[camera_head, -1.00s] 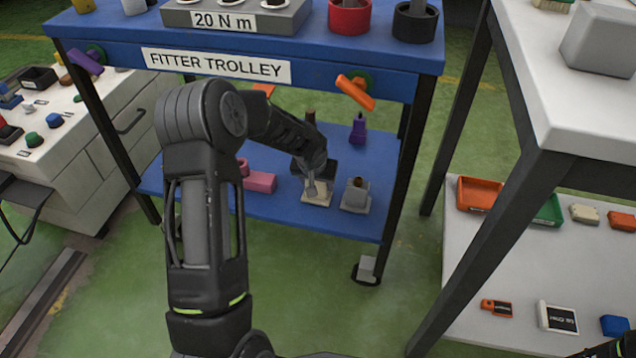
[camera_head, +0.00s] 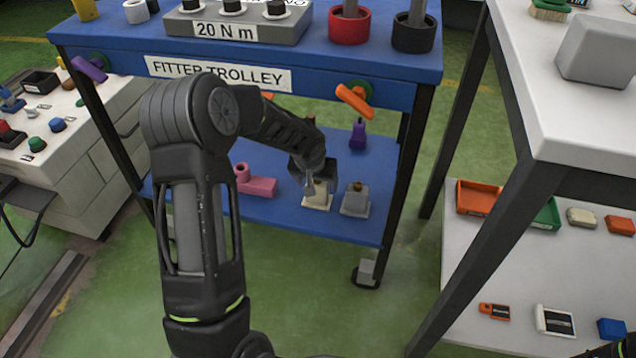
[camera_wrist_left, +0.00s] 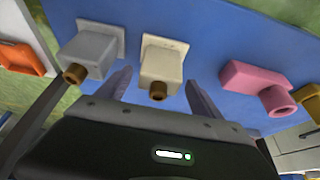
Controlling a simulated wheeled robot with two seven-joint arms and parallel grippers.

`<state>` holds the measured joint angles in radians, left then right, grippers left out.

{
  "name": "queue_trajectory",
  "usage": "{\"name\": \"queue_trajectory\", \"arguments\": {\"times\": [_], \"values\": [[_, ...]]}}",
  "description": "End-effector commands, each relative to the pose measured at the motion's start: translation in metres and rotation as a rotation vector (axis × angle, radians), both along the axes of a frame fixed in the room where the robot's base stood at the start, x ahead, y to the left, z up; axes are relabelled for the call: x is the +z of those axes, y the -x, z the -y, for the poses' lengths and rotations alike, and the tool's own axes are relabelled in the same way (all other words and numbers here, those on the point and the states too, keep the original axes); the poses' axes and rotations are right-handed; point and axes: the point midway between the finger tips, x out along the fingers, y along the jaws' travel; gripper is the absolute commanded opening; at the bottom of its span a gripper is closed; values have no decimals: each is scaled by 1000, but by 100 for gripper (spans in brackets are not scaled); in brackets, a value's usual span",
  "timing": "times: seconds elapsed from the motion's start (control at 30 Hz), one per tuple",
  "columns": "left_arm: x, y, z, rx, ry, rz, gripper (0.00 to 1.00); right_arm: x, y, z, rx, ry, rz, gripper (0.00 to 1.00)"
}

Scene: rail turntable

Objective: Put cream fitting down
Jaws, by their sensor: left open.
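The cream fitting (camera_head: 317,202) rests on the lower blue shelf (camera_head: 285,217) of the fitter trolley, between a grey fitting (camera_head: 356,199) and a pink fitting (camera_head: 257,186). My left gripper (camera_head: 313,188) is right above and around it, and partly hides it in the head view. In the left wrist view the cream fitting (camera_wrist_left: 162,66), with a brass-coloured stub, lies between the two spread fingers of my left gripper (camera_wrist_left: 157,90). The fingers are open with visible gaps on both sides. My right gripper is not clearly seen.
The trolley's blue top shelf (camera_head: 370,67) overhangs the lower shelf. An orange-handled tool (camera_head: 354,100) hangs on its front, and a purple item (camera_head: 358,134) stands further back on the lower shelf. A white bench (camera_head: 575,125) stands at the right.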

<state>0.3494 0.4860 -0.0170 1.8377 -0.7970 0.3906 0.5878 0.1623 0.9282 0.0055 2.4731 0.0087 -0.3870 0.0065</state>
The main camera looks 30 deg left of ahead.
Motion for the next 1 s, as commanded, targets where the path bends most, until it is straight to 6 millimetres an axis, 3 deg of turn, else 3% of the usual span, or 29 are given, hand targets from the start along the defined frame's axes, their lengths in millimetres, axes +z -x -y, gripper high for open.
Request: {"name": "queue_trajectory", "arguments": {"times": [0.1,0.23,1.0], "values": [[22,6,3,-1,0,2,76,10,1,0,1,-1,-4,76],[31,11,4,0,1,1,76,13,2,0,3,-1,-6,76],[31,12,5,0,1,0,76,13,3,0,4,-1,-7,76]]}}
